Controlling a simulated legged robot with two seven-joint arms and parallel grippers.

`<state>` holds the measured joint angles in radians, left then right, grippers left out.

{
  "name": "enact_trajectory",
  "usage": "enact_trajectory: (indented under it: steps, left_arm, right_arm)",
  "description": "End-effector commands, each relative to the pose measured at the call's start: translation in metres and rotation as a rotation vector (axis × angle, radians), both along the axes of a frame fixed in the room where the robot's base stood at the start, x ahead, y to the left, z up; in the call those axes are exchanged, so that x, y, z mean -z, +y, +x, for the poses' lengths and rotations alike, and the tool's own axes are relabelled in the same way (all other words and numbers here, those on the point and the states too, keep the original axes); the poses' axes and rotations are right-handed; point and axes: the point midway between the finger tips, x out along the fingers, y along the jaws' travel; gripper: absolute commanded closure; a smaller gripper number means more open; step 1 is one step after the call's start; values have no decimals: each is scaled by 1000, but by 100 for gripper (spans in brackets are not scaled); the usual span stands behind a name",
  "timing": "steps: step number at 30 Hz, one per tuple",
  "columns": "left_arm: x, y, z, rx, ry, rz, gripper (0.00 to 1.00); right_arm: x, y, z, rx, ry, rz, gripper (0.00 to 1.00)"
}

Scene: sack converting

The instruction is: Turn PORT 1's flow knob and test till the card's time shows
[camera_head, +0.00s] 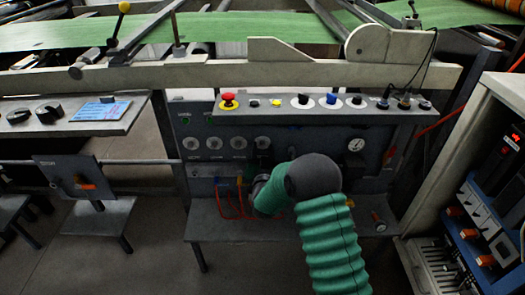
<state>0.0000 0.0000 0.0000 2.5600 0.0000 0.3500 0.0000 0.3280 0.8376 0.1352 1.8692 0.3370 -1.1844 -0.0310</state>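A grey panel (315,140) stands in the middle with a row of round white-faced dials or knobs (213,143) on its left half. A white gauge (355,145) is on its right. Port labels are too small to read, so I cannot tell which knob belongs to PORT 1. A blue card (94,111) with unreadable print lies on the left console. My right arm, green and ribbed, reaches up from the bottom. Its gripper (258,172) is in front of the panel's lower middle, below the dials, small and dark; its fingers cannot be made out. My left gripper is out of view.
A shelf above the panel carries a red emergency button (228,101) and several switches (331,98). Red hoses (228,207) hang below the dials. A cabinet with orange switches (485,261) stands at the right. Green web (230,29) runs across the back.

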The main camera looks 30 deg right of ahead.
Motion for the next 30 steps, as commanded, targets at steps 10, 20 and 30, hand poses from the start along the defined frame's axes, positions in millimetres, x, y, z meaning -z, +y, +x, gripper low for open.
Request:
enact_trajectory:
  steps: [10,20,30]
  left_arm:
    - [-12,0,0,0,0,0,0]
    - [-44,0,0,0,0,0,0]
    - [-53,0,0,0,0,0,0]
  right_arm:
    - [-4,11,-17,-1,3,-1,59]
    - [-3,61,-97,-4,7,0,59]
    - [1,88,-143,0,2,0,59]
